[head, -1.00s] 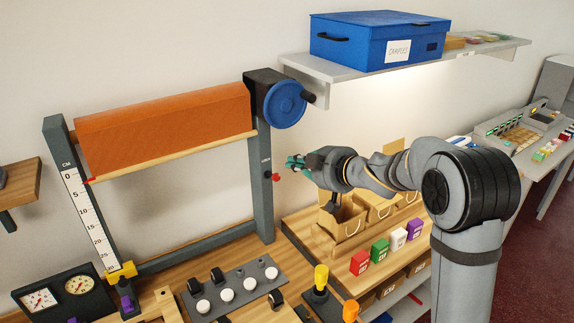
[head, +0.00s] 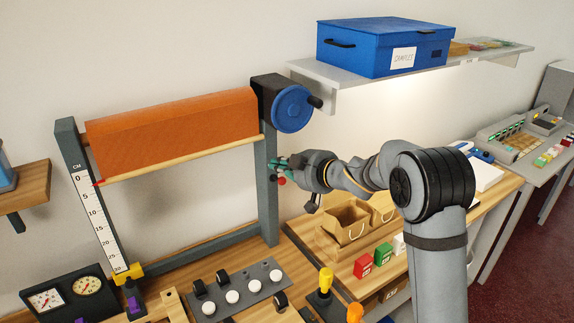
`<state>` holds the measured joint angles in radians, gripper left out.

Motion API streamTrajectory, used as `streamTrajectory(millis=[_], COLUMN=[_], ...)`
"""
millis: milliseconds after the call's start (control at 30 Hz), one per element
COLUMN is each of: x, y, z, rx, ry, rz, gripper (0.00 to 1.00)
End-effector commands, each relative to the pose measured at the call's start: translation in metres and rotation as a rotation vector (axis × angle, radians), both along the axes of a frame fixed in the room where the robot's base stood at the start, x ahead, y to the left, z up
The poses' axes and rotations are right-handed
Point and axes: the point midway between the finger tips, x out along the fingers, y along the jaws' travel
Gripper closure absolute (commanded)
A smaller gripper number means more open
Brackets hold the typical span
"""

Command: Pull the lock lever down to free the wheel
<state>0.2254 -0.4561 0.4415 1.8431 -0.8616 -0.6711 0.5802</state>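The wheel (head: 291,109) is a blue disc with a dark crank knob (head: 315,102), at the top right of the roll frame. The lock lever's red tip (head: 281,181) shows on the right post (head: 268,205), below the wheel. My gripper (head: 281,165), with dark and green fingers, is right at the post, just above and around the red tip. Whether it touches the lever cannot be told, and its finger opening is too small to make out.
An orange roll (head: 175,132) hangs in the frame, with a centimetre scale (head: 98,215) on the left post. A shelf (head: 345,79) with a blue box (head: 368,48) is above my arm. Paper bags (head: 347,222) and coloured blocks (head: 382,252) stand below it.

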Motion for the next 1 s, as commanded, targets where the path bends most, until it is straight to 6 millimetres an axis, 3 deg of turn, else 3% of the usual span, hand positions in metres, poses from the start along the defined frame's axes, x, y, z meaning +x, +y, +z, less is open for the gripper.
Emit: streamTrajectory(millis=[200, 300, 500, 1000], x=[0.031, 0.026, 0.022, 0.020], y=[0.029, 0.015, 0.003, 0.001], z=[-0.013, -0.027, -0.040, -0.044], rx=[0.000, -0.001, -0.001, 0.000], ry=[0.002, 0.005, 0.002, -0.002], rz=[0.001, -0.005, -0.003, -0.001], gripper=[1.00, 1.00, 1.00, 1.00])
